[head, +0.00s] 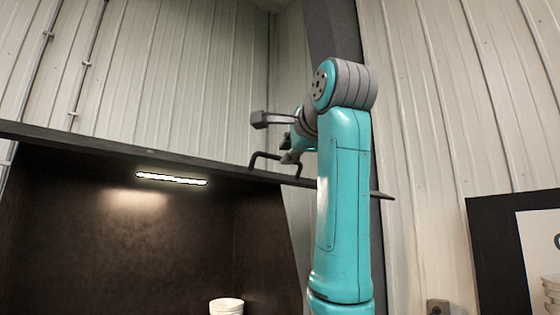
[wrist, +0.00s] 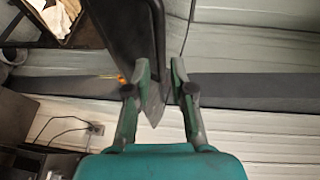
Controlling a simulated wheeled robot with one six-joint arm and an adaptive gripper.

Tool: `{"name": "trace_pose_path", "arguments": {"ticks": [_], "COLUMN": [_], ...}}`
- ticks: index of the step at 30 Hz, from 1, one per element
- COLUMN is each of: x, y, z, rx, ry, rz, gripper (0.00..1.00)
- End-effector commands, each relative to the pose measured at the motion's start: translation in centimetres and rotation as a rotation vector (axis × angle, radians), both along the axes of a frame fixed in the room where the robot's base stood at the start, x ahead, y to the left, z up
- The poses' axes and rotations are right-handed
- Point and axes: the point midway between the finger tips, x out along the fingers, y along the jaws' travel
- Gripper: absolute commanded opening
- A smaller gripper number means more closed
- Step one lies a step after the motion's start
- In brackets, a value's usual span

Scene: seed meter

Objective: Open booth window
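The booth window (head: 90,143) is a dark panel seen nearly edge-on, running across the top of the booth opening. Its tip sticks out past my arm on the right. A black bar handle (head: 264,155) stands up from it. My gripper (head: 290,157) is at the right part of the handle, partly hidden by my own arm; contact is unclear there. In the wrist view my gripper (wrist: 160,75) has its fingers apart, with the panel's dark pointed end (wrist: 153,95) showing between and beyond them. A gap shows by the right finger. The handle is not clear in that view.
The booth's dark interior shows below the panel, with a lit lamp (head: 172,179) and a white bucket (head: 226,306). A black-framed poster (head: 490,240) is at the right. Cables and an outlet (wrist: 97,128) show low on the wall.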

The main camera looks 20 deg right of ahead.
Motion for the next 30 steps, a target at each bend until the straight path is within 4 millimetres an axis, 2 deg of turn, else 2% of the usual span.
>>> {"name": "trace_pose_path", "arguments": {"ticks": [3,9,15,22,23,25,30], "x": [2.1,4.5,5.3,5.4,5.4,5.4,5.4], "y": [-0.2,-0.3,-0.4,-0.4,-0.4,-0.4,-0.4], "z": [-0.3,-0.5,-0.5,-0.5,-0.6,-0.6,-0.6], "rx": [0.0,-0.001,-0.001,-0.001,-0.001,-0.001,-0.001], "ry": [0.003,0.001,0.0,-0.001,-0.001,-0.001,0.0], "rz": [0.0,0.0,0.0,0.0,0.0,0.0,0.0], "gripper": [0.23,0.23,0.23,0.23,0.18,0.0,0.0]}}
